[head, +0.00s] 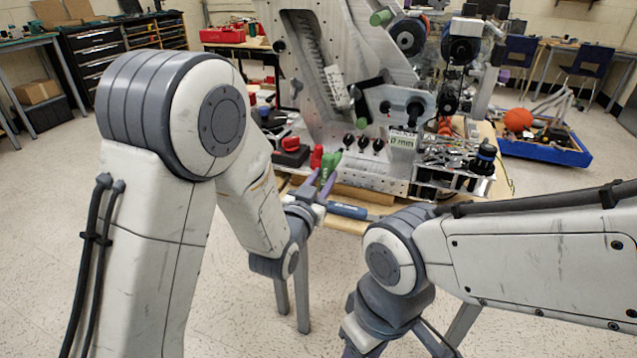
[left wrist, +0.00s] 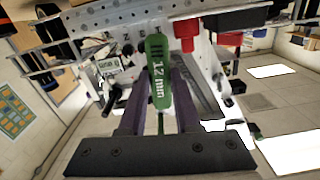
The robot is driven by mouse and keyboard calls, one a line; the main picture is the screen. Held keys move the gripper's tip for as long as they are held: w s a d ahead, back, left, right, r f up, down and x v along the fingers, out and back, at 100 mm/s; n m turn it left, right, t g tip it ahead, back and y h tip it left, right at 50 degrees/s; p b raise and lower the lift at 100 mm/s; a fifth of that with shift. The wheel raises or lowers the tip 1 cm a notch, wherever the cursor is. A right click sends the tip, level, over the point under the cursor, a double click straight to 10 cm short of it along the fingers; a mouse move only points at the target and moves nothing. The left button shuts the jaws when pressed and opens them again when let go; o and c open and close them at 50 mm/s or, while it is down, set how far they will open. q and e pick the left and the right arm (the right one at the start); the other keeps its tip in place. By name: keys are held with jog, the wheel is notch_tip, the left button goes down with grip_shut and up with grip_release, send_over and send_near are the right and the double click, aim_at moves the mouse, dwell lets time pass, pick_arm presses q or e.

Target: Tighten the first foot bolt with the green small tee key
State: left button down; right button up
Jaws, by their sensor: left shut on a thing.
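The green small tee key (head: 330,165) has "12 mm" on its handle, which faces the camera in the left wrist view (left wrist: 158,78). My left gripper (head: 318,180) is shut on this green key, with a dark finger on each side of the handle in the left wrist view (left wrist: 160,92). The key is in front of the machine's metal side plate (head: 388,176). Three small dark knobs stand along the plate's lower part, just right of the key. I cannot tell which is the first foot bolt, or whether the key touches one.
A red-and-black item (head: 290,150) and a red handle (head: 316,156) are left of the key. A blue-handled tool (head: 348,211) lies at the bench's front edge. A blue bin (head: 545,150) stands on the floor.

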pick_arm(q)
jog(key=x, duration=0.2)
jog(key=shift+w+d+r+p, duration=0.1)
jog(key=shift+w+d+p, duration=0.15)
jog(key=shift+w+p, duration=0.1)
jog(key=shift+a+b, duration=0.1)
jog(key=shift+b, duration=0.2)
dwell(0.3)
